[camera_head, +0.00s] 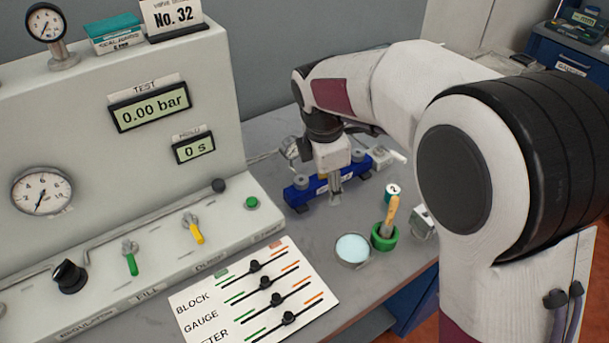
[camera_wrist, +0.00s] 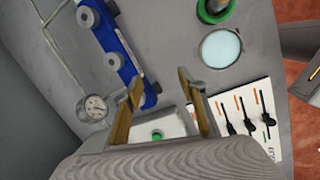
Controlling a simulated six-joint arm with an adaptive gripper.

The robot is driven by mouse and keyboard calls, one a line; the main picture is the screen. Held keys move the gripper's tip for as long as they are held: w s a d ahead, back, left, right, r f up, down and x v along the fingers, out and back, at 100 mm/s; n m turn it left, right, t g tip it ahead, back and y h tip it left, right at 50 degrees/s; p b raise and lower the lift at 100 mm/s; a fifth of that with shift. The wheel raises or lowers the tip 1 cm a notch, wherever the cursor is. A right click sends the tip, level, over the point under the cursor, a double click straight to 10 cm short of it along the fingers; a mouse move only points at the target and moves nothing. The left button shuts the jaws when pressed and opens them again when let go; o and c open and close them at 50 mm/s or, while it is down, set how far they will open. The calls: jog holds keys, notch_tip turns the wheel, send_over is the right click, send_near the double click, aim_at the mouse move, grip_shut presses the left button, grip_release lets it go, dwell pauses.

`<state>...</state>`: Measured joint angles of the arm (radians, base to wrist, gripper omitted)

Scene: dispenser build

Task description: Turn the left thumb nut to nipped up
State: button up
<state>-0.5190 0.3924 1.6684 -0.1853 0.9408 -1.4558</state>
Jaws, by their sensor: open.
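A blue block (camera_head: 313,194) lies on the bench below my gripper, with a grey thumb nut near each end. The left thumb nut (camera_head: 300,182) stands at its left end, and the right one (camera_head: 357,156) at its right end. My gripper (camera_head: 336,195) is in front of the block's middle in the head view. In the wrist view its open fingers (camera_wrist: 160,82) have nothing between them and are apart from both nuts. How far each nut is turned cannot be told.
A small gauge (camera_wrist: 96,107) on a thin pipe is beside the block. A green cup (camera_head: 383,240) with a wooden-handled tool and a round pale dish (camera_head: 352,249) stand in front. The white panel (camera_head: 110,260) with valves and displays rises at the left.

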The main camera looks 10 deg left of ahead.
jog(key=w+d+r+m+y, duration=0.1)
jog(key=w+r+m+y, duration=0.1)
jog(key=m, duration=0.3)
jog(key=m+y, duration=0.3)
jog(key=m, duration=0.3)
send_near(302, 180)
jog(key=shift+w+a+f+g, duration=0.1)
jog(key=shift+w+a+g, duration=0.05)
jog(key=shift+w+g, duration=0.15)
jog(key=shift+f, duration=0.1)
jog(key=shift+x, duration=3.85)
jog(key=c, duration=1.1)
